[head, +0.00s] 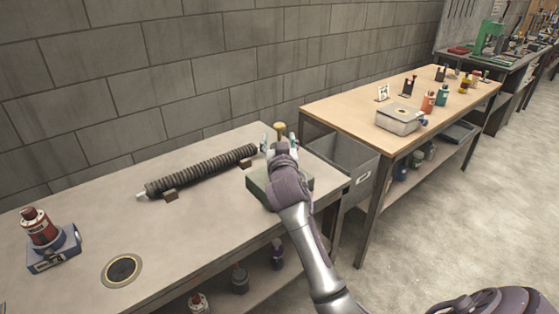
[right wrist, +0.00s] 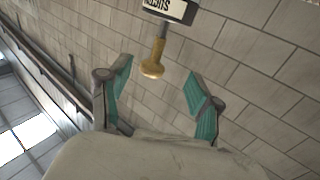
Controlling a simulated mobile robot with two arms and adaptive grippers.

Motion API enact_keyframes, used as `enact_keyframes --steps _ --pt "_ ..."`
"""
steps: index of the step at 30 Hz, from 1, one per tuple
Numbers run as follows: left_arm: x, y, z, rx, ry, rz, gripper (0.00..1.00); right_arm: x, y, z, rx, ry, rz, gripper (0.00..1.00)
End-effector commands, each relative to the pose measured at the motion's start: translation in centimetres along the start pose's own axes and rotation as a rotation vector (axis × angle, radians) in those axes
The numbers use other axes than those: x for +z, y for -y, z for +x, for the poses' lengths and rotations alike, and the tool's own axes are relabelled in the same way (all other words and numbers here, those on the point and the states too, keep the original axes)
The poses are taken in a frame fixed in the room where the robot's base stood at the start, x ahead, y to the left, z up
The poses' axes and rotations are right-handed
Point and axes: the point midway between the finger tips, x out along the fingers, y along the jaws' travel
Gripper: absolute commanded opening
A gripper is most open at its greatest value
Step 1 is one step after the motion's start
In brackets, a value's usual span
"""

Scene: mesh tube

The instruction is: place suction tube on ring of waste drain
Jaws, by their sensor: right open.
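The suction tube, dark and ribbed with a pale left end (head: 200,172), lies on small brown supports on the near bench, its right end close to my right gripper. The waste drain ring (head: 121,270), a pale rim around a dark round opening, is flush in the bench top at the front left. My right gripper (head: 279,140) is over the right end of the bench, partly hidden by its own wrist. In the right wrist view its teal fingers stand apart with nothing between them (right wrist: 160,80). My left gripper is not in view.
A grey-green block (head: 258,190) sits under my right wrist. A brass-coloured knob (head: 279,127) stands just behind the gripper. A wooden table (head: 345,112) with several items stands at right.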

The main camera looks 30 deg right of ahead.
Motion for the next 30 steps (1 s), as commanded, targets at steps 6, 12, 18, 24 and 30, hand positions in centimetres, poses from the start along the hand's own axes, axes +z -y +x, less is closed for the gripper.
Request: enact_keyframes --steps 6,12,18,24,30 --pt "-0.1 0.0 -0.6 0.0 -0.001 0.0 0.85 -0.2 -0.4 1.9 0.001 0.001 -0.003 0.64" --pt "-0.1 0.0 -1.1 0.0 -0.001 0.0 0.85 0.0 -0.8 4.8 0.001 0.002 -0.001 0.64" --pt "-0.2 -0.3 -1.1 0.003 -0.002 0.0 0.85 0.1 -0.8 5.6 -0.001 0.001 0.0 0.64" --pt "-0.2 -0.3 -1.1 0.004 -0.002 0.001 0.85 0.1 -0.8 5.6 -0.001 0.001 0.0 0.54" --pt "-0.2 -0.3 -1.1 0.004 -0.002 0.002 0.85 0.1 -0.8 5.6 -0.001 0.001 0.0 0.2"
